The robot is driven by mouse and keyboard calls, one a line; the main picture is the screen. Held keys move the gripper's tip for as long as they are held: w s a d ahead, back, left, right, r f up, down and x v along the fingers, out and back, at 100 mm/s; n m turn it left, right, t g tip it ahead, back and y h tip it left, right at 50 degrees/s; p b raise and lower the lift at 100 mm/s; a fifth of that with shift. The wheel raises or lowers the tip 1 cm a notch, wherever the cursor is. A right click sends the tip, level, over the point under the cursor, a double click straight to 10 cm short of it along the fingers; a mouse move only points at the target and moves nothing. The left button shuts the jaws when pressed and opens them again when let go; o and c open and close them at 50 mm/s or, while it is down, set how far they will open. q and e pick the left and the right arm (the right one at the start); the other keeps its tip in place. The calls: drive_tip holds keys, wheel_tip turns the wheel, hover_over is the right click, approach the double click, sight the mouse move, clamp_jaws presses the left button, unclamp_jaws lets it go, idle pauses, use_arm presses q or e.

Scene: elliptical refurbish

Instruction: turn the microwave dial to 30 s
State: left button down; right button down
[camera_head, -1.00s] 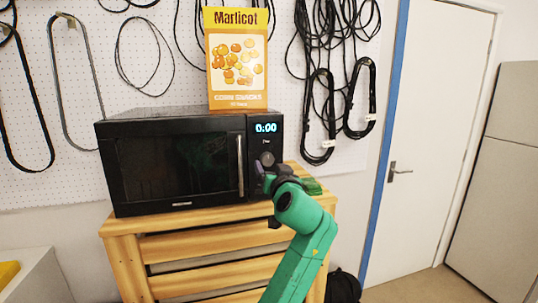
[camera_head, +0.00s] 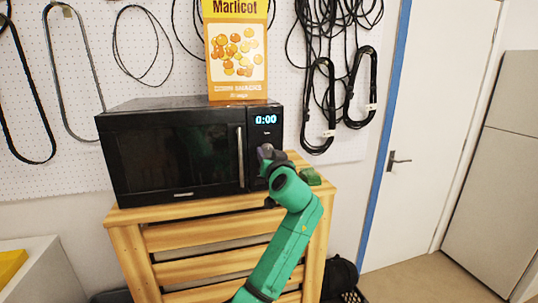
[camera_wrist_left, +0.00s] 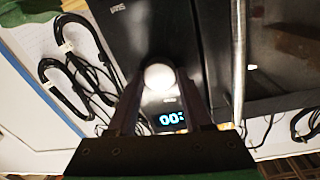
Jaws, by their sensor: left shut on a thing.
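The black microwave (camera_head: 176,152) stands on a wooden slatted stand, with its door shut. Its lit display (camera_head: 265,119) reads 0:00. My left gripper (camera_head: 267,154) is at the control panel below the display and covers most of the dial in the head view. In the left wrist view the round, pale dial (camera_wrist_left: 158,76) sits between the fingertips of my left gripper (camera_wrist_left: 158,84), which is shut on it. The display also shows in the left wrist view (camera_wrist_left: 171,119), partly cut off by a finger. My right gripper is not in view.
A yellow snack box (camera_head: 237,55) stands on top of the microwave. The vertical door handle (camera_head: 240,157) is just left of the panel. A small green object (camera_head: 310,176) lies on the wooden stand (camera_head: 205,236), right of the microwave. Cables hang on the pegboard behind.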

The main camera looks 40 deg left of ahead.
use_arm(q)
drive_tip(key=m+p, duration=0.1)
drive_tip(key=m, duration=0.2)
drive_tip(key=shift+r, duration=0.15)
drive_tip(key=shift+m+g+p, duration=0.3)
drive_tip(key=shift+m+p, duration=0.2)
drive_tip(key=shift+m, duration=0.7)
drive_tip(key=shift+c, duration=1.6)
unclamp_jaws()
drive_tip(key=shift+d, duration=0.15)
